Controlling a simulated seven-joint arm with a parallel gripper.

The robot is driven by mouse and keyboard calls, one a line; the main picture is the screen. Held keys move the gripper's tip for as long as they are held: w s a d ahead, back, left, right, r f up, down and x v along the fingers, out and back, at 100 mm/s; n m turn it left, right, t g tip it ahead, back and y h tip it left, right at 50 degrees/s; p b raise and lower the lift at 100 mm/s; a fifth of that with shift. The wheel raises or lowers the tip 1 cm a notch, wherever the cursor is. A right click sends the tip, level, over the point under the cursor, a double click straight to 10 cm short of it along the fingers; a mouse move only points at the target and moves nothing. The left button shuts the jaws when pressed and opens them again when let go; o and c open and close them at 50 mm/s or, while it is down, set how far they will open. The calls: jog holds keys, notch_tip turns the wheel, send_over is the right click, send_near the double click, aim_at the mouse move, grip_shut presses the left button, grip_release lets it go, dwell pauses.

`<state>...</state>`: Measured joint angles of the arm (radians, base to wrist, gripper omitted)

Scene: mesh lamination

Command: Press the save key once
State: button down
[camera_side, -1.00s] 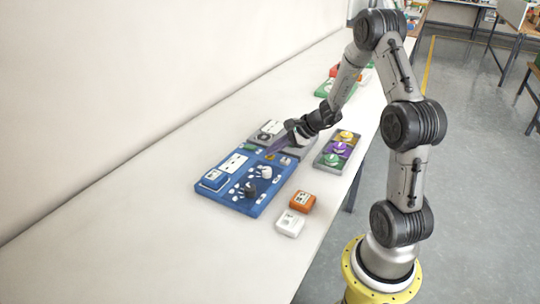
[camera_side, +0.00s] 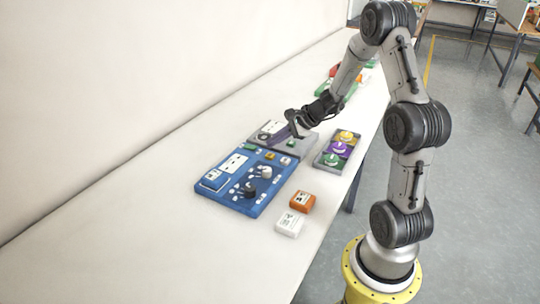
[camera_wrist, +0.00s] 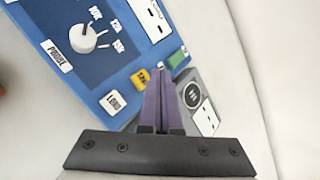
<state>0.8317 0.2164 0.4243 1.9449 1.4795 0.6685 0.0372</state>
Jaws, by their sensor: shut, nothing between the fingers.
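A blue control panel (camera_side: 225,188) lies on the white table and also fills the upper left of the wrist view (camera_wrist: 75,20). A small yellow key (camera_wrist: 140,78) with dark lettering, possibly the save key, sits near the panel's edge; its word is too small to read surely. A white key (camera_wrist: 114,102), seemingly marked LOAD, lies left of it. A green key (camera_wrist: 178,58) lies to the right. My gripper (camera_wrist: 166,72) has its purple fingers together, empty, just right of the yellow key. In the side view, my gripper (camera_side: 270,143) hovers around the panel's far edge; contact cannot be told.
A grey unit (camera_side: 305,147) with a round dial adjoins the panel's far edge. A tray with yellow, purple and green knobs (camera_side: 338,149) stands to the right. Orange (camera_side: 302,201) and white (camera_side: 289,223) blocks lie in front. The table's left and near areas are clear.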

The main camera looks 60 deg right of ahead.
aim_at(274, 155)
jog(key=shift+r, duration=1.9)
jog(key=w+a+r+n+y, duration=0.1)
jog(key=w+a+r+n, duration=0.25)
jog(key=a+r, duration=0.6)
jog(key=s+a+r+n+y, duration=0.1)
jog(key=s+a+r+n, duration=0.25)
jog(key=a, duration=0.35)
jog(key=s+a+r+n+y, duration=0.1)
jog(key=s+a+r+n, duration=0.1)
jog(key=s+a+n, duration=0.45)
jog(key=s+a+n+g+h, duration=0.1)
jog(key=s+a+n+g, duration=0.1)
jog(key=s+a+n, duration=0.4)
jog(key=s+d+f+n+h, duration=0.2)
jog(key=s+d, duration=0.1)
jog(key=s, duration=0.2)
jog(key=s+d+f+n+g+h, duration=0.1)
jog(key=s+d+f+n+h, duration=0.1)
jog(key=s, duration=0.3)
jog(key=shift+s+d+f+n, duration=0.15)
jog(key=shift+d+n, duration=0.4)
jog(key=shift+d, duration=0.1)
